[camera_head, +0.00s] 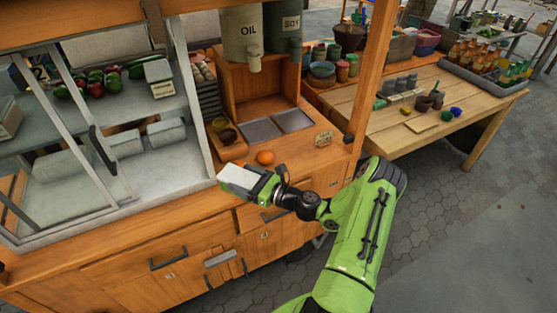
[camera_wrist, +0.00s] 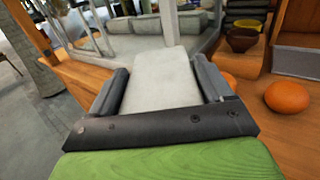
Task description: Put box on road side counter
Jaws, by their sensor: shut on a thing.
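A pale grey-white box (camera_head: 238,178) is in my gripper, in front of the wooden food stall's counter. My gripper (camera_wrist: 166,88) is shut on the box, with one dark finger on each side in the wrist view. The box (camera_wrist: 162,78) points away from the wrist, toward the glass case. The stall's wooden counter (camera_head: 318,150) is just beyond and to the right of the gripper. I cannot tell whether the box touches the counter edge. The box's underside is hidden.
An orange (camera_head: 265,157) lies on the counter close to the gripper. Small bowls (camera_head: 228,137) stand behind it. A glass case (camera_head: 105,165) is at the left, with similar boxes inside. A wooden table (camera_head: 400,128) with jars and bottles stands at the right.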

